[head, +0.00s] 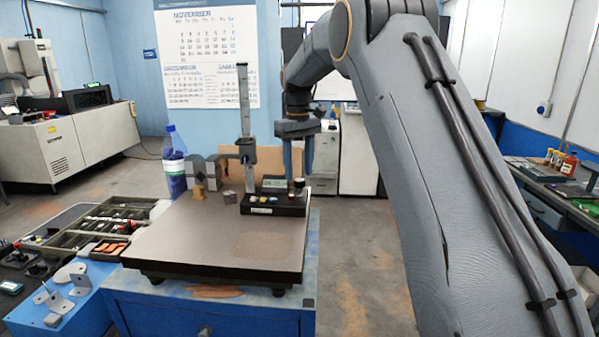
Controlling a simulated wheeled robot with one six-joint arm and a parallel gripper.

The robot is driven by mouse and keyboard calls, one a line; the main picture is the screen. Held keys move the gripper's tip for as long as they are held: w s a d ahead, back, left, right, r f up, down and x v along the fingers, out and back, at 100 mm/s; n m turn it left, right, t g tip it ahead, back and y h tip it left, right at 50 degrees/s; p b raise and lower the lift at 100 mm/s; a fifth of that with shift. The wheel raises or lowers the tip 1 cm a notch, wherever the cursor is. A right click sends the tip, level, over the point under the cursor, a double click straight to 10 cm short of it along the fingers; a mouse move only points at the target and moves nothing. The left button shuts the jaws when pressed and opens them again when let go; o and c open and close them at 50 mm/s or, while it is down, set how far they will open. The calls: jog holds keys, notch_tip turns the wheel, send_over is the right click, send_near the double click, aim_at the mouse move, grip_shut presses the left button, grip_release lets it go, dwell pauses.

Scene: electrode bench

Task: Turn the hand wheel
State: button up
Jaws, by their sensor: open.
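A height gauge with a tall upright scale (244,100) and a dark base (272,208) stands at the back right of the dark surface plate (215,240). Its small display (273,184) faces me. A small dark round knob with a reddish part (298,187) is at the right of the base; I cannot tell for sure whether it is the hand wheel. My gripper (298,171) points down just above this knob, its fingers apart and nothing visible between them. Contact with the knob cannot be made out at this size.
Grey blocks (206,170) and a blue bottle (174,165) stand left of the gauge. An open tray of tools (95,225) and metal brackets (78,280) lie left of the plate. The plate's front half is clear.

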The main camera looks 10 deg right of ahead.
aim_at(300, 186)
jog(key=shift+f+p, duration=0.4)
jog(key=shift+f, duration=0.95)
jog(key=c, duration=1.1)
jog(key=shift+o, duration=0.2)
jog(key=shift+m, duration=0.4)
jog(key=m+b, duration=0.1)
jog(key=m, duration=0.3)
jog(key=shift+m, duration=0.3)
jog(key=m, duration=0.4)
jog(key=shift+w+d+r+m, duration=0.1)
jog(key=shift+m, duration=0.2)
jog(key=m, duration=0.5)
jog(key=shift+b, duration=0.3)
jog(key=m, duration=0.5)
